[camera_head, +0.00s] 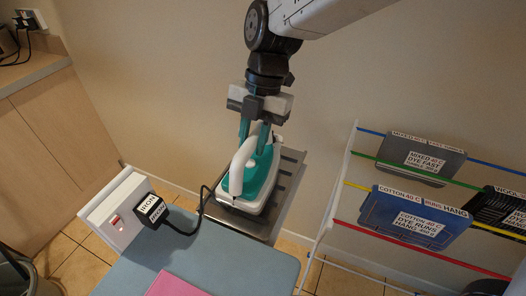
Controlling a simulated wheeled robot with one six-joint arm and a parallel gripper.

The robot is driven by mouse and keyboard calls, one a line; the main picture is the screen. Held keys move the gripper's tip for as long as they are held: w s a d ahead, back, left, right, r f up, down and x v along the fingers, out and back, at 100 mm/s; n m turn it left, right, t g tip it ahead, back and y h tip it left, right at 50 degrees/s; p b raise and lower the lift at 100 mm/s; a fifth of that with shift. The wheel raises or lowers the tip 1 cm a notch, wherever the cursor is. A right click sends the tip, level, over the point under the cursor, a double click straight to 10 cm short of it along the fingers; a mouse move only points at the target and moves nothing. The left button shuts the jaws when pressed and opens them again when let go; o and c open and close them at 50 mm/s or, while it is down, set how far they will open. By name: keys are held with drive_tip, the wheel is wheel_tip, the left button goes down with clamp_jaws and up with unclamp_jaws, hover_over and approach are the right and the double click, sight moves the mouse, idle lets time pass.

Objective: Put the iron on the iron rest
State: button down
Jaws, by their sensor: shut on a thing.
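The iron (263,182) is teal and white, with a white handle loop. It is over the dark slotted metal iron rest (291,172), at the end of the ironing board. My gripper (255,138) points down from above and is shut on the iron near the far end of its handle. The iron hides much of the rest's middle; the rest's right side and near edge show. I cannot tell whether the iron's sole touches the rest.
A black cord runs from the iron to a black plug labelled IRON (152,210) at a white switched socket box (117,208). The blue ironing board (215,262) holds a pink cloth (175,285).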

sight(253, 160)
drive_tip(key=shift+w+a, duration=0.2)
drive_tip(key=shift+w, duration=0.2)
drive_tip(key=shift+f, duration=1.7)
drive_tip(key=shift+f, duration=0.1)
drive_tip(key=c, duration=1.2)
unclamp_jaws()
drive_tip(key=shift+s+f, duration=0.1)
drive_tip(key=v, duration=1.1)
drive_tip(key=shift+d+r, duration=0.1)
drive_tip(key=shift+r, duration=0.55)
